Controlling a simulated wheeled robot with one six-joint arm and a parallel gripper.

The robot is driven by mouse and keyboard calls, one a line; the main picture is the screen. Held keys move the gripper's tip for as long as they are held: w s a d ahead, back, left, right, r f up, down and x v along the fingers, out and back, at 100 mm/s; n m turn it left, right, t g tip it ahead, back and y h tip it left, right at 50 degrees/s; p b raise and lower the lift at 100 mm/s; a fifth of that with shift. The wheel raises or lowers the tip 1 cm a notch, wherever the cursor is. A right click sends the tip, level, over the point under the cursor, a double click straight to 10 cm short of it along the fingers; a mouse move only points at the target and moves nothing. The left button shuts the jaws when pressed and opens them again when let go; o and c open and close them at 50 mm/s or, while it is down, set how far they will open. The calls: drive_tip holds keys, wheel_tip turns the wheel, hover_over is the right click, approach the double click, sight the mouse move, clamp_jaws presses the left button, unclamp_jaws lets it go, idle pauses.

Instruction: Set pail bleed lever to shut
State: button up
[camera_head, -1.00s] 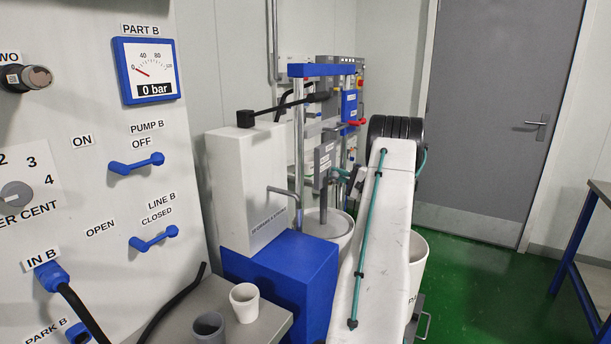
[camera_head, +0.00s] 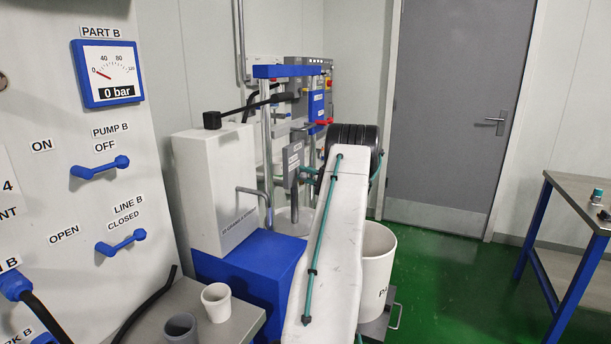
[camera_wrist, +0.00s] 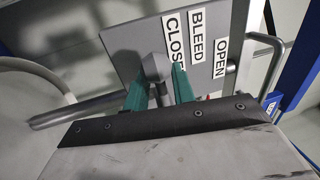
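The bleed plate (camera_wrist: 205,50) is a grey plate in the wrist view with the labels BLEED, OPEN and a partly hidden CLOSE word. A rounded grey lever hub (camera_wrist: 157,67) sits at its left part. My gripper (camera_wrist: 161,80) has its teal fingers on either side of the hub and the grey piece below it. I cannot tell whether they squeeze it. The lever's exact angle is unclear behind the fingers. In the head view a small grey plate (camera_head: 291,160) shows left of my wrist; my arm hides the fingertips.
A blue-topped frame (camera_head: 290,71) and a white box on a blue block (camera_head: 245,265) stand left of my arm. A white bucket (camera_head: 376,270) stands right of it. A bent grey pipe (camera_wrist: 277,65) is close on the right in the wrist view. Green floor lies free toward the door.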

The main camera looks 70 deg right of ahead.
drive_tip(key=shift+s+d, duration=0.1)
drive_tip(key=shift+s, duration=0.05)
drive_tip(key=shift+s, duration=0.25)
drive_tip(key=s+f, duration=0.1)
drive_tip(key=s, duration=0.6)
drive_tip(key=shift+f, duration=0.3)
